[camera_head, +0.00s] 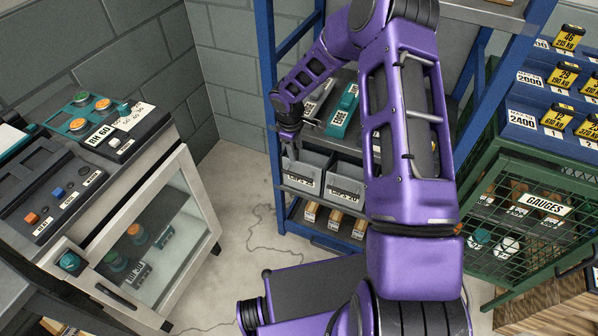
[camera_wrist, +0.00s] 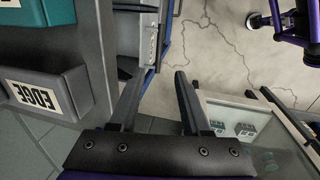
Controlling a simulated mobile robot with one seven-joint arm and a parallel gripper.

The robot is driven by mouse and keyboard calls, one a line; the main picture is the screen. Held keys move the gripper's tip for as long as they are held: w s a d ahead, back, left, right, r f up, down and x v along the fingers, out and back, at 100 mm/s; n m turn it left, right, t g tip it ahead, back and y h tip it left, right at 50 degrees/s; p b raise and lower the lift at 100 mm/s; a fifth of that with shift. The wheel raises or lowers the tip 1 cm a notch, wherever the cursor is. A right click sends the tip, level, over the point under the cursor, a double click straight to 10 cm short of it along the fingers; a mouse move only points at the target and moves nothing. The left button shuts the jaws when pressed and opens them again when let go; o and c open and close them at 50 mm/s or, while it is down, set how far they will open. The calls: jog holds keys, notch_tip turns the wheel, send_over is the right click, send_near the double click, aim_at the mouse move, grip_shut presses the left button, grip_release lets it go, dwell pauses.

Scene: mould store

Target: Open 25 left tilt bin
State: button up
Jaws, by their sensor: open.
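Two grey tilt bins sit side by side on a shelf of the blue rack in the head view. The left bin (camera_head: 301,172) has a white label that seems to end in 25; the right bin (camera_head: 345,180) has one that seems to end in 20. My gripper (camera_head: 290,150) points down at the back left of the left bin, and I cannot tell if it touches it. In the wrist view my gripper (camera_wrist: 160,76) is open, with nothing between its fingers. A grey front with a white label (camera_wrist: 152,45) shows just beyond the fingertips.
The blue rack (camera_head: 268,100) has a post close left of my gripper. A grey box labelled EDGE (camera_wrist: 45,95) is left of the fingers. A glass-fronted cabinet (camera_head: 150,240) stands left. A green GAUGES cage (camera_head: 530,215) stands right. Floor (camera_head: 245,205) is clear between.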

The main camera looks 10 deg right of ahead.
aim_at(300, 176)
jog(key=f, duration=0.5)
jog(key=w+d+f+b, duration=0.1)
jog(key=f, duration=0.4)
jog(key=w+f, duration=0.1)
jog(key=f, duration=0.4)
jog(key=shift+w+d, duration=0.25)
jog(key=shift+d, duration=0.15)
grip_shut()
dwell(0.5)
